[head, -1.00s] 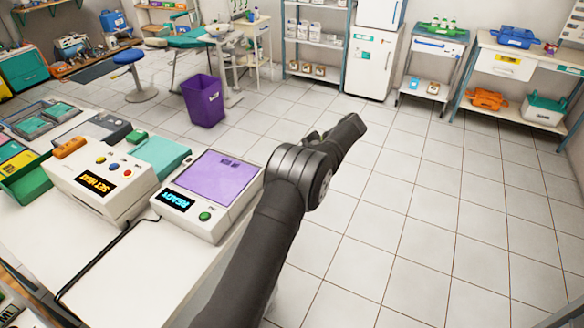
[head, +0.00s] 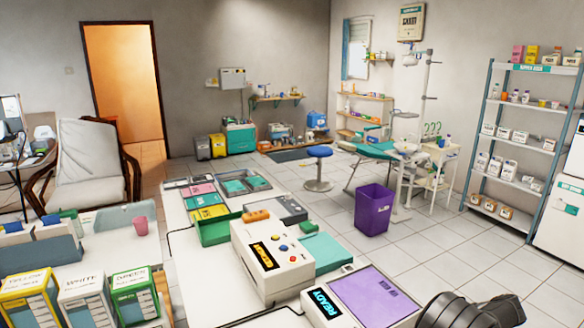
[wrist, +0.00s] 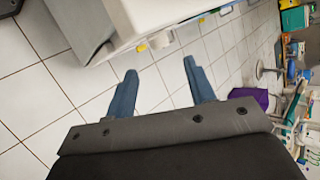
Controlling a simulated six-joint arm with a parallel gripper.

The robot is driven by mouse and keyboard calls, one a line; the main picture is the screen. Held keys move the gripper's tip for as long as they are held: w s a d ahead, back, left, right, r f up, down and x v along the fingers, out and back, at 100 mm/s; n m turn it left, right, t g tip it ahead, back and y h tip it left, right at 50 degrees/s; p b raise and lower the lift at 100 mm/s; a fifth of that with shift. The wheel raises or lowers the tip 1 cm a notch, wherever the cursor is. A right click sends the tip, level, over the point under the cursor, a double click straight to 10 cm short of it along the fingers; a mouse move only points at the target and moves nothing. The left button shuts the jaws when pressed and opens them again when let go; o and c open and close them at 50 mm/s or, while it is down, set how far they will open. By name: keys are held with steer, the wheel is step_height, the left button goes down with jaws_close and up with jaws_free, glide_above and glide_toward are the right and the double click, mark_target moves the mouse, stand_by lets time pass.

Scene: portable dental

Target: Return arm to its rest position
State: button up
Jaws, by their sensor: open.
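My gripper (wrist: 158,88) shows in the wrist view with its two blue-grey fingers spread apart and nothing between them. It hangs over the tiled floor, beside the edge of a white and grey body at the top of that view. In the head view only a dark part of my arm shows at the bottom right corner, and the gripper is not clearly seen there. The white device with the purple top and READY display (head: 345,300) stands on the white table, just left of my arm.
Beside it is a white device with an orange display (head: 268,262). Coloured trays (head: 215,222) lie farther back. A purple bin (head: 373,209) stands on the floor beyond the table. A shelf rack (head: 520,140) stands at the right. Tiled floor between is clear.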

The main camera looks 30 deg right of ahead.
steer(key=x, duration=0.7)
steer(key=shift+w+f, duration=0.2)
steer(key=shift+f, duration=0.05)
steer(key=shift+a, duration=0.1)
steer(key=v, duration=1.7)
steer(key=x, duration=1.7)
steer(key=s+d+r+n+t+y, duration=0.1)
steer(key=s+d+t, duration=0.2)
steer(key=s+t, duration=0.3)
steer(key=s, duration=0.4)
steer(key=shift+s+r, duration=0.2)
steer(key=shift+w, duration=0.1)
steer(key=w+a+f+g, duration=0.1)
steer(key=w+a+g, duration=0.2)
steer(key=w, duration=0.7)
steer(key=shift+f+m+g+h, duration=0.2)
steer(key=shift+m+g+h, duration=0.2)
steer(key=shift+g, duration=0.7)
